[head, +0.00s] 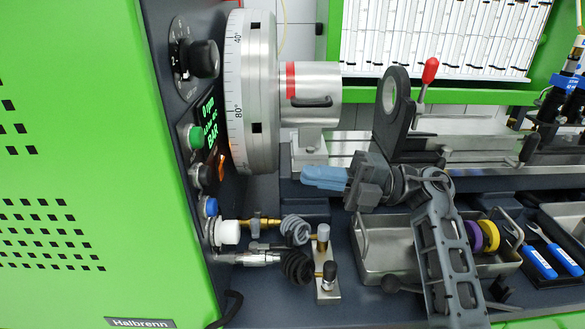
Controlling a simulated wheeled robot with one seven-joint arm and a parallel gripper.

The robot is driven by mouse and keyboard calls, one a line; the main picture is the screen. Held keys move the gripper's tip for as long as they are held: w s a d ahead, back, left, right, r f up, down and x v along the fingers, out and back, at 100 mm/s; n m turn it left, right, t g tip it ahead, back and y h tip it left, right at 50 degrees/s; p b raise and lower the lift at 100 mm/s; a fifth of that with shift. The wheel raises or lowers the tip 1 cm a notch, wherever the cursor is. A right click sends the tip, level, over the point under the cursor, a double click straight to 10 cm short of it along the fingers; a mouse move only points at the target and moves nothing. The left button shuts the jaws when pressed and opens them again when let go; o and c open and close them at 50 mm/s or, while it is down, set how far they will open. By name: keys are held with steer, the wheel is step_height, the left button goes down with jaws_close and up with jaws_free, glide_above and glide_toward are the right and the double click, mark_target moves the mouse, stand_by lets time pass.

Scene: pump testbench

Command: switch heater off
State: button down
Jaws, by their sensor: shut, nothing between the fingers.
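The dark control panel on the green machine's side faces right. On it a small orange, lit-looking switch (221,166) sits just below the display (209,127); I cannot read a heater label on it or its exact position. My gripper (304,176) has blue fingers, shut and empty, pointing left toward the panel. It hovers right of the orange switch, with a clear gap between them, below the large graduated metal wheel.
A black knob (205,59), green button (196,137), black button (203,175), blue button (210,206) and white knob (228,232) crowd the panel. The graduated wheel (258,90) juts out beside it. Hose fittings (264,223) lie below. A metal tray (385,255) stands right.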

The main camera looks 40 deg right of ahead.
mark_target(222, 169)
steer(key=p+x, duration=0.2)
steer(key=x, duration=1)
steer(key=shift+a, duration=0.25)
steer(key=shift+w+d+r, duration=0.1)
steer(key=shift+w, duration=0.05)
